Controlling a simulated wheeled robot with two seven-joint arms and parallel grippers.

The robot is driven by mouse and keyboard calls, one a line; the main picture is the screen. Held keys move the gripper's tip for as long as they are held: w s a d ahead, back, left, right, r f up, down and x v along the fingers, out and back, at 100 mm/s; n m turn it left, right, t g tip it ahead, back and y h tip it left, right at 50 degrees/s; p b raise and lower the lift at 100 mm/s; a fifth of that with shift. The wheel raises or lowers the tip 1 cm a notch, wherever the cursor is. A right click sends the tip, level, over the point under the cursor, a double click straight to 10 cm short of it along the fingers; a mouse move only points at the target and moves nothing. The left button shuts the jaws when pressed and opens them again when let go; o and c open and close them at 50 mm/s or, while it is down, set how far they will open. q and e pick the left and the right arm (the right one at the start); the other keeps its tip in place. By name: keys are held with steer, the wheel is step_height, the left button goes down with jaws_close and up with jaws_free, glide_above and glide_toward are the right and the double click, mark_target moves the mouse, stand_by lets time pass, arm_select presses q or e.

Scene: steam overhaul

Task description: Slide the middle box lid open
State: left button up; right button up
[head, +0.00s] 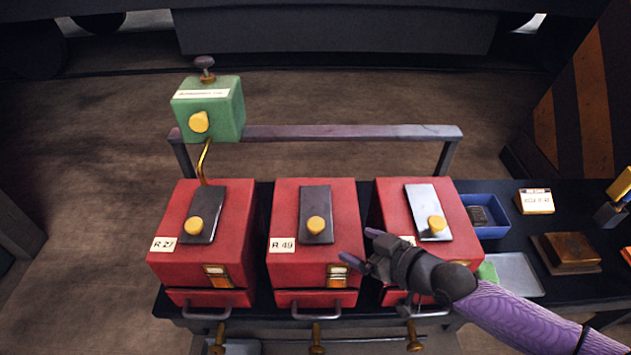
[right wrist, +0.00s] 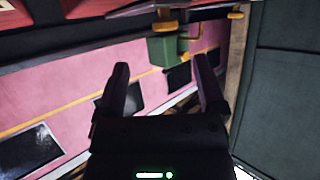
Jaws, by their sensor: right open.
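The middle red box (head: 290,240) is labelled R 49. Its dark lid (head: 315,198) lies on the top face, with a round yellow knob (head: 316,225) near its front end. No opening shows around the lid. My right gripper (head: 358,246) is open and empty, its fingertips near the right front corner of the middle box, right of and in front of the knob and apart from it. In the right wrist view the two fingers (right wrist: 160,80) stand spread with nothing between them. I cannot make out the middle lid in that view. My left gripper is not in view.
A red box (head: 178,255) labelled R 27 stands left, another red box (head: 395,205) with a paler lid (head: 428,200) right, partly behind my right arm. A green box (head: 225,110) and a rail (head: 350,132) rise behind. A blue tray (head: 493,230) lies right.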

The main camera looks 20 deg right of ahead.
mark_target(320, 226)
steer(key=b+x, duration=0.1)
steer(key=x, duration=0.2)
steer(key=b+x, duration=0.1)
steer(key=x, duration=0.2)
steer(key=r+b+x, duration=0.1)
steer(key=x, duration=0.2)
steer(key=shift+w+a, duration=0.1)
steer(key=shift+a, duration=0.2)
steer(key=shift+w+a+b, duration=0.25)
steer(key=shift+w+b, duration=0.05)
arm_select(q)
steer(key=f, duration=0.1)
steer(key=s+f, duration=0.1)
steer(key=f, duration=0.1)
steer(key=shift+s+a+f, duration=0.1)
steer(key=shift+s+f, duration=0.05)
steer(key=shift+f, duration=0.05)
arm_select(e)
steer(key=shift+c, duration=0.7)
jaws_close()
